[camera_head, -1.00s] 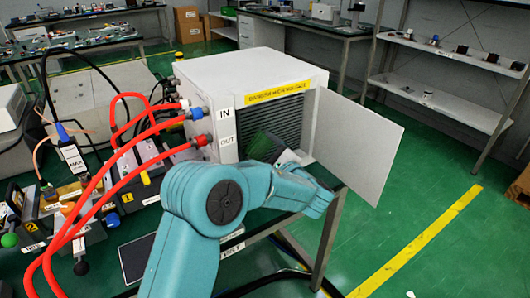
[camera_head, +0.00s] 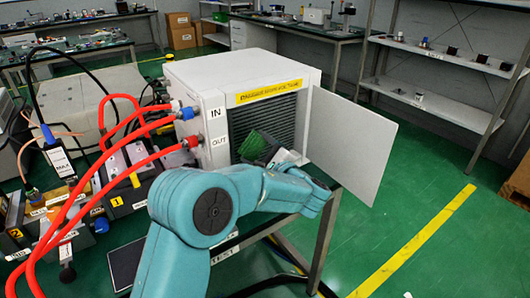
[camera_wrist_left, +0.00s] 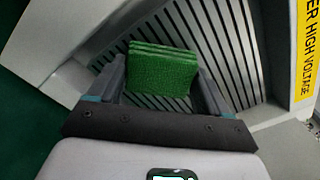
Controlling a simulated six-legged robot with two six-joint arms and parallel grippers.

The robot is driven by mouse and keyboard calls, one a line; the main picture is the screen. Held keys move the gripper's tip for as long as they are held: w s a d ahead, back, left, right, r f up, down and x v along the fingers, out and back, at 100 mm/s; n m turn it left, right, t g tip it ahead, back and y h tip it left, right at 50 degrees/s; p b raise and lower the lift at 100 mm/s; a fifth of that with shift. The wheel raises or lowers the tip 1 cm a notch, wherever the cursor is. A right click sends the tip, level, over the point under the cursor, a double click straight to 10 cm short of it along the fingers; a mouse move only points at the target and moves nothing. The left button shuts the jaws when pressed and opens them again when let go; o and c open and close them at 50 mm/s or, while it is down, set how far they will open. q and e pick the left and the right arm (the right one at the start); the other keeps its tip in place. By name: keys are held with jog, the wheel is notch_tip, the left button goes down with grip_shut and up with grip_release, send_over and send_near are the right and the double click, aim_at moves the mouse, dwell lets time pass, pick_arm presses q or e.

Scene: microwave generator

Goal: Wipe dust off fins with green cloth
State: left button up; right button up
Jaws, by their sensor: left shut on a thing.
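The green cloth (camera_wrist_left: 163,68) is a folded, block-like pad between the fingers of my left gripper (camera_wrist_left: 163,85). In the head view the cloth (camera_head: 258,146) shows in front of the dark fins (camera_head: 270,120) inside the open white cabinet (camera_head: 222,72). My left gripper (camera_head: 280,157) is shut on the cloth, partly hidden behind my teal arm. In the left wrist view the slotted fins (camera_wrist_left: 228,45) lie right behind the cloth; I cannot tell whether the cloth touches them. My right gripper is not in view.
The cabinet's door (camera_head: 350,145) stands open to the right. Red hoses (camera_head: 110,165) run from the IN and OUT ports on the left. Devices crowd the bench at left. Shelves (camera_head: 440,55) stand at the right, with clear green floor before them.

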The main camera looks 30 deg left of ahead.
pick_arm(q)
jog(key=shift+s+a, duration=0.2)
jog(key=shift+s, duration=0.15)
jog(key=b+v, duration=0.1)
jog(key=v, duration=0.3)
jog(key=shift+d, duration=0.2)
jog(key=shift+b+v, duration=0.35)
jog(key=shift+v, duration=0.45)
jog(key=shift+d, duration=0.1)
jog(key=shift+b+v, duration=0.3)
jog(key=shift+v, duration=1.15)
